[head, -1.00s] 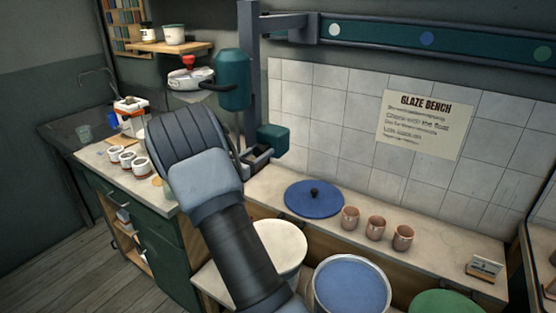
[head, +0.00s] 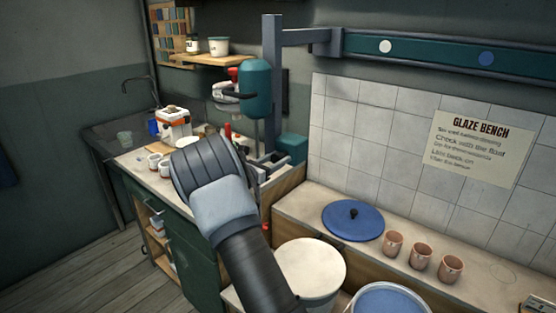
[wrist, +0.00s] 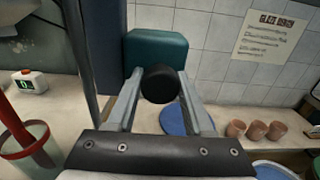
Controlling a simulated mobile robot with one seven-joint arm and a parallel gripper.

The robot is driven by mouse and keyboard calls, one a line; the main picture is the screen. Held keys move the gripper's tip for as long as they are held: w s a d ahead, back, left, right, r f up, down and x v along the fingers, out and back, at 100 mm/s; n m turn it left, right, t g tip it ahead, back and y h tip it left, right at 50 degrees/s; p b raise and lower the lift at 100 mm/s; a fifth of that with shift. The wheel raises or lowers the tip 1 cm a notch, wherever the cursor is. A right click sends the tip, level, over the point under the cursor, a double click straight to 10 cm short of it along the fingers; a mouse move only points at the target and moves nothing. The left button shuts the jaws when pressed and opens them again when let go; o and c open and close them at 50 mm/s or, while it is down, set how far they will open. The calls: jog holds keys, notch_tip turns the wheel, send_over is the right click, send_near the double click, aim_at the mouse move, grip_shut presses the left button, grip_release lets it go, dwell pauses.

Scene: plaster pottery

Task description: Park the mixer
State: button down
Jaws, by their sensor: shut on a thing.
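The mixer hangs from a wall rail (head: 430,50) on a grey column (head: 273,85). It has a teal motor housing (head: 257,88) and, lower down, a teal box (head: 292,148), which also shows in the wrist view (wrist: 155,50). My gripper (wrist: 160,92) is shut on a round black knob (wrist: 160,84) in front of that box. In the head view my wrist hides most of the fingers. The lower end of the mixer is hidden behind my arm.
The glaze bench (head: 315,200) holds a blue lid (head: 353,222) and several brown cups (head: 422,256). A pale round top (head: 310,268) stands in front. The left counter carries white cups, an orange-and-white device (head: 174,125) and a red stick (wrist: 15,125). A shelf (head: 205,58) hangs above.

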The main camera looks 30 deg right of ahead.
jog(key=shift+c, duration=1.5)
grip_release()
jog(key=shift+w+a, duration=0.15)
jog(key=shift+w, duration=0.05)
jog(key=b+v, duration=0.1)
jog(key=v, duration=1.6)
jog(key=shift+a, duration=0.2)
jog(key=shift+s, duration=0.15)
